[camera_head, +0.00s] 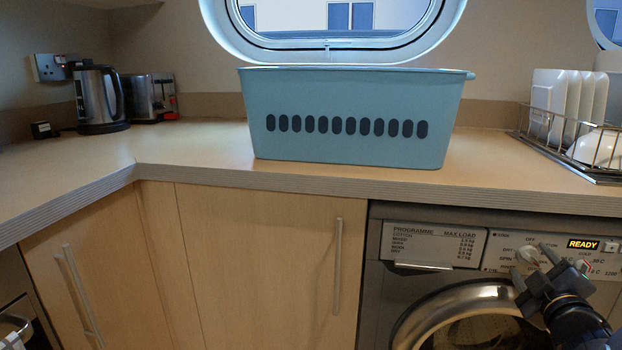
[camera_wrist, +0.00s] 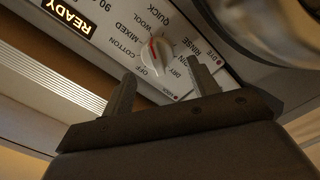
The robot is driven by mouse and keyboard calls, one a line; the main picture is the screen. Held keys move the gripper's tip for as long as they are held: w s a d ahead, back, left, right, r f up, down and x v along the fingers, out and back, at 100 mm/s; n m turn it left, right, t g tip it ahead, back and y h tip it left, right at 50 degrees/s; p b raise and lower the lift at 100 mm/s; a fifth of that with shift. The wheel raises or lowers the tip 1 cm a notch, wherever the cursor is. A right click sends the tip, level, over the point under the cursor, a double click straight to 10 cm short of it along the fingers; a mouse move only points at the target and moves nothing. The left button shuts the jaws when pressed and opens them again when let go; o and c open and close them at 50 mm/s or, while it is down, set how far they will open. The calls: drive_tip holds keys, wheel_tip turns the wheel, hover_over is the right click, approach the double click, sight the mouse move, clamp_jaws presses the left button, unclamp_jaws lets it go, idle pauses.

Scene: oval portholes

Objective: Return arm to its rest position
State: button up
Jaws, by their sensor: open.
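My gripper (camera_head: 535,277) is at the lower right in the head view, in front of the washing machine's control panel (camera_head: 498,264). In the wrist view my gripper (camera_wrist: 163,90) has its two fingers spread apart with nothing between them. The programme dial (camera_wrist: 155,54) shows just beyond the fingertips, upside down in that view. I cannot tell whether a fingertip touches the panel. The dial also shows in the head view (camera_head: 528,254), close to the fingers. The display (camera_head: 582,244) reads READY. The washing machine door (camera_head: 470,318) is partly out of frame below.
A blue basket (camera_head: 350,145) stands on the counter (camera_head: 215,152) under the oval window. A dish rack (camera_head: 570,150) with plates stands at the right. A kettle (camera_head: 100,98) and a toaster (camera_head: 145,97) stand at the left. Cupboard handles (camera_head: 337,265) project from the doors below the counter.

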drive_tip(key=p+v, duration=0.3)
drive_tip(key=v, duration=0.6)
drive_tip(key=b+x, duration=0.4)
drive_tip(key=x, duration=0.7)
drive_tip(key=shift+w+f, duration=0.1)
drive_tip(key=shift+w, duration=0.1)
drive_tip(key=shift+s+r+m+p, duration=0.2)
drive_tip(key=shift+r+m+p, duration=0.2)
drive_tip(key=shift+m+p, duration=0.35)
drive_tip(key=m+p, duration=0.4)
drive_tip(key=m, duration=0.1)
drive_tip(key=shift+s+d+r, duration=0.1)
drive_tip(key=shift+d+r, duration=0.05)
drive_tip(key=shift+d, duration=0.05)
drive_tip(key=m+p, duration=0.1)
drive_tip(key=m, duration=0.1)
drive_tip(key=m+p, duration=0.4)
drive_tip(key=shift+s+d, duration=0.1)
drive_tip(key=shift+d, duration=0.25)
drive_tip(key=v, duration=0.8)
drive_tip(key=shift+p, duration=0.35)
